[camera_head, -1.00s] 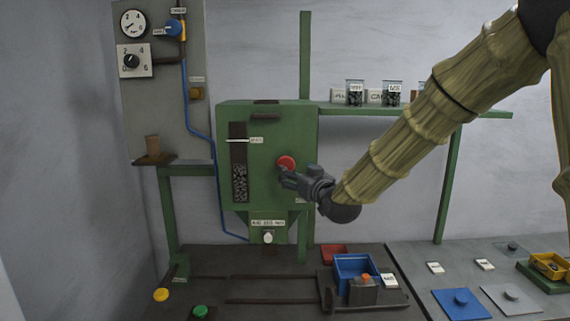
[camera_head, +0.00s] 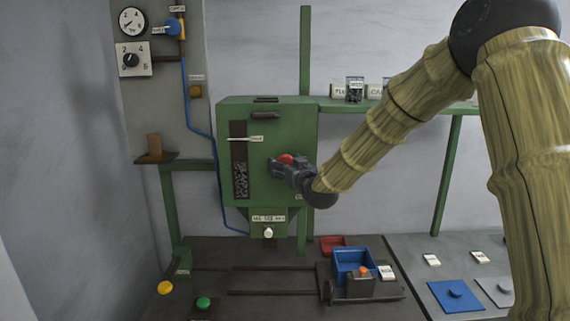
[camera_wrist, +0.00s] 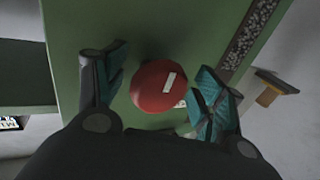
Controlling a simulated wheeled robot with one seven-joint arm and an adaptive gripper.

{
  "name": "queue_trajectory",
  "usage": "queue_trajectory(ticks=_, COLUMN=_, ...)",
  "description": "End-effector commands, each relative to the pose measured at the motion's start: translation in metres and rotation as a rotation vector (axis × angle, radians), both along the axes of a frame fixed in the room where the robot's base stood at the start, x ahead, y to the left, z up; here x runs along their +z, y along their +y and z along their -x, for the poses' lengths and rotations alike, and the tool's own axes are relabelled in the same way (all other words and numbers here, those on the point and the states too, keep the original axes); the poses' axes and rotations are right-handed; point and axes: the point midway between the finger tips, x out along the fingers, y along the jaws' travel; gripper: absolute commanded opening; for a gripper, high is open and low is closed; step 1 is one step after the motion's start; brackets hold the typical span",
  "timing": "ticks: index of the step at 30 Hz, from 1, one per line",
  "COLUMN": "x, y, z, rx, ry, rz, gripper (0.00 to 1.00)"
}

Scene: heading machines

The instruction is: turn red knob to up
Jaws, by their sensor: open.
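The red knob (camera_head: 286,159) is on the front of the green machine cabinet (camera_head: 277,118). In the wrist view the red knob (camera_wrist: 159,86) is a round red disc with a pale, slanted mark on its face. My gripper (camera_head: 280,168) is in front of the cabinet at the knob and hides part of it. In the wrist view my gripper (camera_wrist: 160,88) is open, with one teal-padded finger on each side of the knob. There is a gap at the left finger; the right finger is closer, and I cannot tell whether it touches.
A window with dark pieces (camera_head: 240,175) and a white pointer is left of the knob. A white knob (camera_head: 268,232) sits below on the cabinet. A blue bin (camera_head: 353,262) stands on the bench. A shelf with jars (camera_head: 354,90) runs at the right behind my arm.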

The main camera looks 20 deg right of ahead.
Motion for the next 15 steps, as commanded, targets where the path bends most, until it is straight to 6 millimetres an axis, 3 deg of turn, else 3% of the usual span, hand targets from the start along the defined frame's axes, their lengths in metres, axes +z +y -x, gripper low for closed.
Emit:
queue_trajectory(ticks=5, x=0.0000, y=0.0001, z=0.0000, rx=0.000, ry=0.000, rz=0.000, gripper=0.68)
queue_trajectory(ticks=12, x=0.0001, y=-0.0002, z=0.0001, rx=0.000, ry=0.000, rz=0.000, gripper=0.24)
queue_trajectory(ticks=15, x=0.0001, y=0.0027, z=0.0001, rx=0.000, ry=0.000, rz=0.000, gripper=0.24)
